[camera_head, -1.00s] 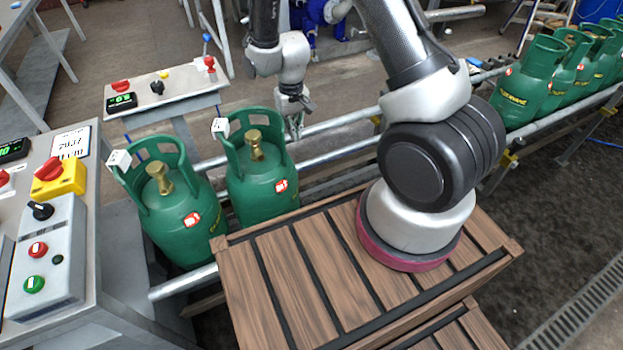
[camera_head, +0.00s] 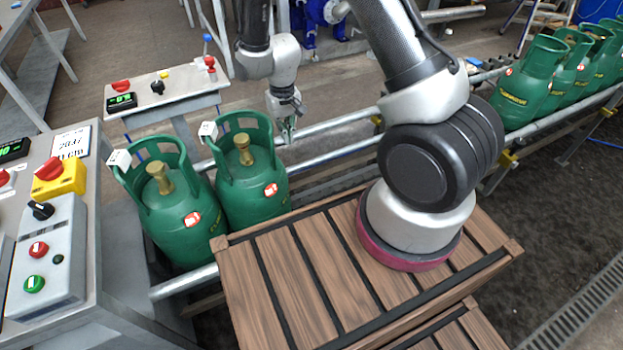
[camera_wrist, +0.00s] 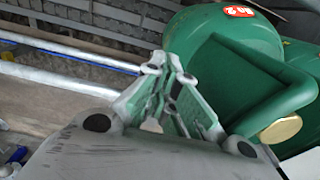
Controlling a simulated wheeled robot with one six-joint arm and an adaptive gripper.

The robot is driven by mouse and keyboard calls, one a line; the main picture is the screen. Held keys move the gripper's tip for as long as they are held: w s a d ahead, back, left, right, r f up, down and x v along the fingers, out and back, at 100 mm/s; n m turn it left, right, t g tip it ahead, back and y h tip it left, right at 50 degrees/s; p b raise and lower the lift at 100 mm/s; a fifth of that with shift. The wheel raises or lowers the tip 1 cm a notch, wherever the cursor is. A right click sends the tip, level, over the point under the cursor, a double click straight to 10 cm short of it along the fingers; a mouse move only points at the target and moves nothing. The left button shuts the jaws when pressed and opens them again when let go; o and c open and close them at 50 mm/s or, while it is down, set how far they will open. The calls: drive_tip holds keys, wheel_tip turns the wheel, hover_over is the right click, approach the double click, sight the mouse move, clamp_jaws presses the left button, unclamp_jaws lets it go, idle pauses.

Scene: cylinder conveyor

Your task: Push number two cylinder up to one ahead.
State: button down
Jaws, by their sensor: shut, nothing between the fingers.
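Two green gas cylinders stand upright on the conveyor at left in the head view. The one ahead (camera_head: 182,228) is at the far left, by the control panel. The number two cylinder (camera_head: 250,198) is just right of it; their bodies look to be touching or almost so. In the wrist view the number two cylinder (camera_wrist: 223,38), with a red "No 2" label, fills the upper right. My gripper (camera_head: 287,130) is shut and empty, right beside the number two cylinder's upper handle. It also shows in the wrist view (camera_wrist: 160,68), close against the cylinder; contact cannot be told.
Conveyor rails (camera_head: 335,128) run rightwards, empty up to several more green cylinders (camera_head: 525,82) at the far right. A control panel (camera_head: 60,225) stands at left and a smaller one (camera_head: 165,90) behind. My wooden-slatted base lies in front.

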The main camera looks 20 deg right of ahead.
wheel_tip(320, 180, up, 11)
idle(0.8)
drive_tip(key=shift+d, duration=0.1)
drive_tip(key=s+d+r+t, duration=0.2)
drive_tip(key=s+d+r, duration=0.5)
drive_tip(key=s+r, duration=0.4)
drive_tip(key=s+d+r+t, duration=0.2)
drive_tip(key=s+d+r, duration=0.4)
drive_tip(key=s+r, duration=0.6)
drive_tip(key=shift+d+r, duration=0.35)
drive_tip(key=shift+r, duration=0.35)
idle(0.8)
